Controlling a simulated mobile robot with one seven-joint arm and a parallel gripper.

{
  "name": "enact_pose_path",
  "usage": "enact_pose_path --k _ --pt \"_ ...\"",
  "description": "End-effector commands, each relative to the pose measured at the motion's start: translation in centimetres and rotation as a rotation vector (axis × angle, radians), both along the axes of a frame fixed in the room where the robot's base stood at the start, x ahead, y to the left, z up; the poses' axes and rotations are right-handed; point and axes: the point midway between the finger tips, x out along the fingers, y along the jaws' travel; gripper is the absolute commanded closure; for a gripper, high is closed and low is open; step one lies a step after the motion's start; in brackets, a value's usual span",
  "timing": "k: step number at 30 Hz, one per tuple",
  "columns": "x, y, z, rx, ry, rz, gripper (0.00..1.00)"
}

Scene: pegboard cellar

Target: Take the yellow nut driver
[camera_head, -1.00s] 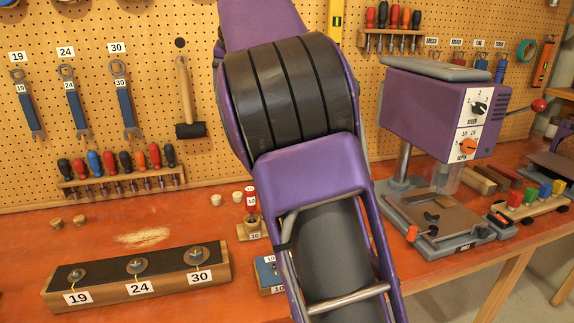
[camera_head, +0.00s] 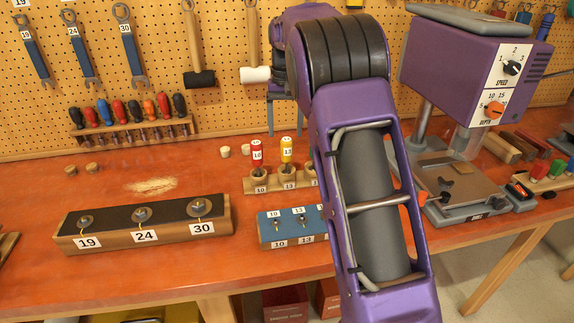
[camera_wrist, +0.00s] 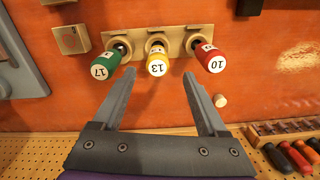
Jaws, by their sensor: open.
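The yellow nut driver (camera_head: 286,150), marked 13, stands upright in a small wooden rack (camera_head: 261,187) on the red bench. It also shows in the wrist view (camera_wrist: 157,64), between a green driver (camera_wrist: 104,64) marked 17 and a red driver (camera_wrist: 212,61) marked 10. My gripper (camera_wrist: 156,80) is open and empty. Its two fingers point towards the rack, with the yellow handle roughly centred between them and just beyond the tips. In the head view my arm covers the rack's right end, and the green driver is hidden.
A blue-topped block (camera_head: 290,227) marked 10 and 13 sits in front of the rack. A long block (camera_head: 145,222) marked 19, 24 and 30 lies to the left. A purple drill press (camera_head: 462,70) stands at right. A pegboard (camera_head: 160,50) with tools closes the back.

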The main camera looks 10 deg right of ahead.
Motion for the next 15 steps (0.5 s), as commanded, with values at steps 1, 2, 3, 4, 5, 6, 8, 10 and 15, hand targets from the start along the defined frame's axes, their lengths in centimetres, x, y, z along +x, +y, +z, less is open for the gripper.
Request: enact_pose_path --k 1,2,3,4,5,6,8,10,15 --pt "-0.1 0.0 -1.1 -0.001 0.002 0.0 0.24" --pt "0.0 0.0 -1.5 -0.001 0.002 0.0 0.24" --pt "0.0 0.0 -2.0 0.0 0.001 0.0 0.24" --pt "0.0 0.1 -2.3 0.0 0.001 0.0 0.24" --pt "0.0 0.1 -2.5 0.0 0.001 0.0 0.24" --pt "0.0 0.1 -2.7 0.0 0.0 0.0 0.24" --pt "0.0 0.1 -2.9 0.001 -0.001 0.0 0.24" --pt "-0.1 0.0 -3.5 0.001 0.0 0.0 0.24" --pt "-0.6 -0.2 -6.0 0.001 0.001 -0.001 0.24"
